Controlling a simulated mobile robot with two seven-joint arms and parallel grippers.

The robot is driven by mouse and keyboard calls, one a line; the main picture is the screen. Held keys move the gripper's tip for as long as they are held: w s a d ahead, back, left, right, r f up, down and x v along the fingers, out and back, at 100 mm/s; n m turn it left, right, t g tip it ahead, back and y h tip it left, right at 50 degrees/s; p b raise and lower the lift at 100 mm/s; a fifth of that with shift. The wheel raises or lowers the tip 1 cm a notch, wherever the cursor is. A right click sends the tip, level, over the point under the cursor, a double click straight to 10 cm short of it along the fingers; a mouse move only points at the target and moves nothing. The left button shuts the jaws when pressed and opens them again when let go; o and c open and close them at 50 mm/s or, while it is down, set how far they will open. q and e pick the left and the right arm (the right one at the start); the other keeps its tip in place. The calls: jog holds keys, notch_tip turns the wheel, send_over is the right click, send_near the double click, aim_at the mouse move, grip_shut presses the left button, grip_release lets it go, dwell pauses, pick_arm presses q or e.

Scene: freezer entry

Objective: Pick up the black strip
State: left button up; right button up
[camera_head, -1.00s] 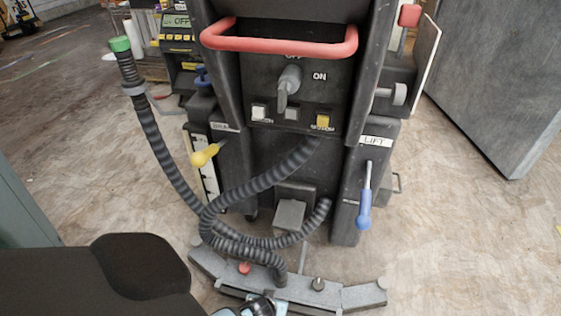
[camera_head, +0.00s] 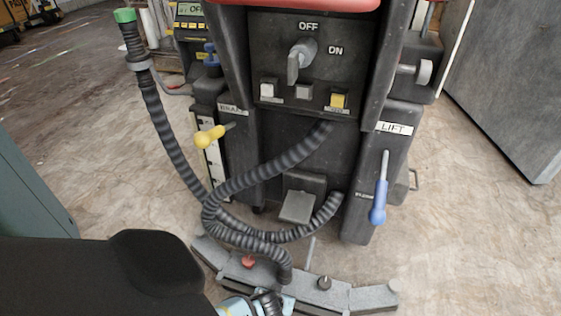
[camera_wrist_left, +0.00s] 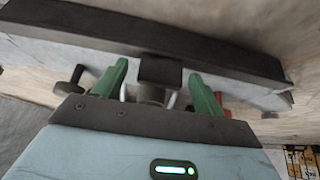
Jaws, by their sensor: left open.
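A long dark strip (camera_wrist_left: 200,52) runs across the top of the left wrist view, with a pale face below it. It seems to be part of the grey bar (camera_head: 340,297) at the machine's foot in the head view, but I cannot tell for sure. My left gripper (camera_wrist_left: 158,74) is open, with green fingers pointing toward the strip. A small dark block (camera_wrist_left: 160,69) shows between the fingers, apart from both. In the head view the left gripper (camera_head: 258,304) is at the bottom edge, close to the bar; its fingertips are hidden. My right gripper is not in view.
The machine (camera_head: 290,130) stands upright above the bar, with a blue lift lever (camera_head: 379,200), a yellow brake lever (camera_head: 208,137) and a ribbed hose (camera_head: 165,130) looping low. A red knob (camera_head: 248,262) sits on the bar. Floor (camera_head: 470,240) is free to the right.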

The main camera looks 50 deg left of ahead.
pick_arm(q)
jog(key=shift+w, duration=0.1)
jog(key=shift+f, duration=0.1)
jog(key=c, duration=1.5)
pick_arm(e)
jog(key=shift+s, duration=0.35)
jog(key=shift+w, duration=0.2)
